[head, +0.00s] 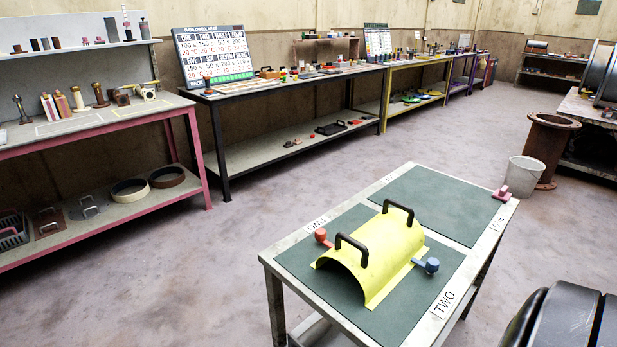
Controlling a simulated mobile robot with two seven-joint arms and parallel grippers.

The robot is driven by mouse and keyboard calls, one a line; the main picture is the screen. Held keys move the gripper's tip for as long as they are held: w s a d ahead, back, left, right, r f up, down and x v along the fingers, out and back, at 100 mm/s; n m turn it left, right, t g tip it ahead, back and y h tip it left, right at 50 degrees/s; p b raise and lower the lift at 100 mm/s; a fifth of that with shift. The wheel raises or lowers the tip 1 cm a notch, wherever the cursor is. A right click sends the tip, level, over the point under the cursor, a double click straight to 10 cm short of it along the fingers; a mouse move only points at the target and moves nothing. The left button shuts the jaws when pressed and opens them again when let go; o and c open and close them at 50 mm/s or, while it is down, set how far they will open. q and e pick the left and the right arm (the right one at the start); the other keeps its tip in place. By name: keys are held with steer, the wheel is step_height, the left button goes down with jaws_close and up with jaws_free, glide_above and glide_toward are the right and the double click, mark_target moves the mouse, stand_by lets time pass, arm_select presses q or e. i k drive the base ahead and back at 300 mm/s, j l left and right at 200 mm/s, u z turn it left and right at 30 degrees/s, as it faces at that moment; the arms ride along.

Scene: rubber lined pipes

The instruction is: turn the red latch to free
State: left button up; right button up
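The red latch (323,237) is a small knob-ended piece at the left side of a yellow half-round cover (372,259). The cover lies on the green mat marked TWO and has two black handles (351,249) on top. A blue latch (427,265) of similar shape sits at the cover's right side. The red latch's lower end is close to the cover's edge; I cannot tell if it overlaps it. Neither of my grippers shows in the head view.
The worktable (451,300) stands in front of me, with an empty green mat (440,203) at its far end and a pink clamp-like piece (502,194) on its far right corner. A grey bin (522,177) and a rusty flanged pipe (547,150) stand behind it. Floor to the left is clear.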

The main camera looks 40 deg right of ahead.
mark_target(320, 234)
steer(key=i+z, duration=0.15)
steer(key=z, duration=0.3)
steer(key=i+j+z, duration=0.15)
steer(key=z, duration=0.25)
steer(key=i+j+z, duration=0.15)
steer(key=z, duration=0.3)
steer(key=i+j+z, duration=0.1)
steer(key=j+z, duration=0.3)
steer(key=l, duration=0.1)
